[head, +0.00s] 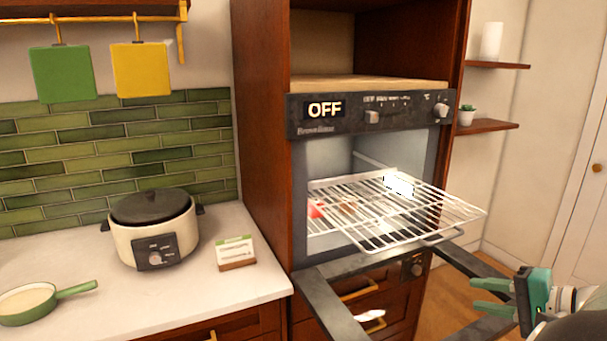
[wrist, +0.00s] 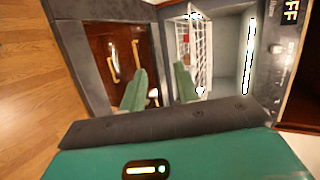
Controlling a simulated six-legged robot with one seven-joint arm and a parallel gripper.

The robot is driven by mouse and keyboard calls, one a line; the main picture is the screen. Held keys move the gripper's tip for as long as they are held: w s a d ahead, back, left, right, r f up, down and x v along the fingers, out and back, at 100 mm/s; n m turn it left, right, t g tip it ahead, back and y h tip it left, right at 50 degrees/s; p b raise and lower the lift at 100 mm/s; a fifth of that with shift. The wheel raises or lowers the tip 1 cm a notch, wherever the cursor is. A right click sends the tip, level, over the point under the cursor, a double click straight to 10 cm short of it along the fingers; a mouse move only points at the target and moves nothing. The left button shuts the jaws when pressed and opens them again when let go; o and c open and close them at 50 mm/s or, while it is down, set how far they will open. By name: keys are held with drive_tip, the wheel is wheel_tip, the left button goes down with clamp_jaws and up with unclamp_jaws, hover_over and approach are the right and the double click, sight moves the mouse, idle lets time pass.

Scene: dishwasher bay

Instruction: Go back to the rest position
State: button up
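My gripper (head: 473,295) is at the lower right of the head view, to the right of the open oven door (head: 322,303). Its two green fingers are apart with nothing between them. The wrist view also shows the fingers of my gripper (wrist: 159,72) apart and empty, with the oven beyond them. The oven (head: 318,172) has its door folded down and its display reads OFF. A wire rack (head: 440,222) sticks out of it over the door. A small red item (head: 316,209) shows at the rack's left; I cannot tell what it is.
The counter (head: 195,290) on the left holds a cream cooker (head: 140,244), a green pan (head: 28,302) and a small card box (head: 236,254). Wall shelves (head: 488,127) hang at the right. Wooden floor (wrist: 25,100) shows clear at the left in the wrist view.

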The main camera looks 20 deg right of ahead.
drive_tip(key=w+a+f+n+g+y, duration=0.1)
drive_tip(key=w+a+n+g, duration=0.2)
drive_tip(key=a, duration=0.6)
drive_tip(key=w+a+f+n+g+y, duration=0.1)
drive_tip(key=w+a+f+n+g, duration=0.15)
drive_tip(key=a, duration=0.65)
drive_tip(key=s+a+f+n+g+h, duration=0.1)
drive_tip(key=a+n+h, duration=0.5)
drive_tip(key=a, duration=1)
drive_tip(key=s+n, duration=0.1)
drive_tip(key=n, duration=0.2)
drive_tip(key=shift+s+g, duration=0.35)
drive_tip(key=shift+s, duration=0.05)
